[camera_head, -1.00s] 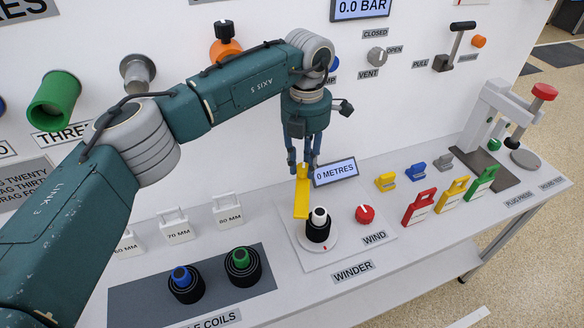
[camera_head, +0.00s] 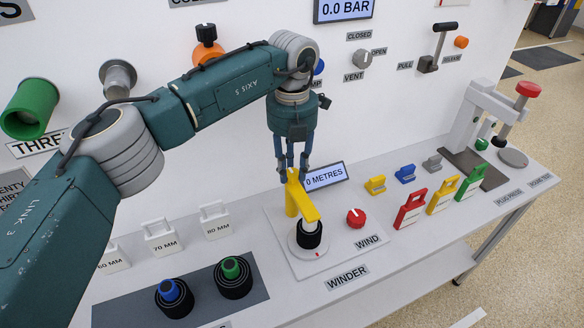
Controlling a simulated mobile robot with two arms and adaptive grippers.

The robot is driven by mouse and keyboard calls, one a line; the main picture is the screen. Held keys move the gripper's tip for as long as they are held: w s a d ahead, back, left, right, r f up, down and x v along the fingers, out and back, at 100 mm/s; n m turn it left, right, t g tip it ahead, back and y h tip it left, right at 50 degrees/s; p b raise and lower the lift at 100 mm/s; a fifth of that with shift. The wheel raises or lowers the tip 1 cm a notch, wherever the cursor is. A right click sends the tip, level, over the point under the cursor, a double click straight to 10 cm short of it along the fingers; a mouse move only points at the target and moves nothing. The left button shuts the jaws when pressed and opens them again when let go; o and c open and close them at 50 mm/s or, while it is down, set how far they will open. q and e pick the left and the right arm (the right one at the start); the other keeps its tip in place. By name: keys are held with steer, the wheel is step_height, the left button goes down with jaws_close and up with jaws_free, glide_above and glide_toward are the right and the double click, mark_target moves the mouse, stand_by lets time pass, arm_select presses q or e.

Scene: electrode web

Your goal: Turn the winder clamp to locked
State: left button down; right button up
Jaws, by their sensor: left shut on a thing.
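The winder clamp is a yellow lever (camera_head: 301,201) on the white winder base plate (camera_head: 277,231). Its near end now lies over the top of the black coil (camera_head: 308,238) on the winder's round white disc (camera_head: 301,252). My left gripper (camera_head: 292,176) comes down from above and is shut on the raised far end of the clamp. The fingers partly hide that end. My right gripper is not in view.
A red WIND knob (camera_head: 355,218) is just right of the coil. The 0 METRES display (camera_head: 324,176) stands close behind the gripper. Coils (camera_head: 233,277) sit on a dark mat at front left. Coloured tags (camera_head: 410,210) stand to the right.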

arm_select(q)
steer(key=shift+r, duration=0.1)
steer(key=c, duration=1.4)
jaws_free()
step_height(320, 180, up, 12)
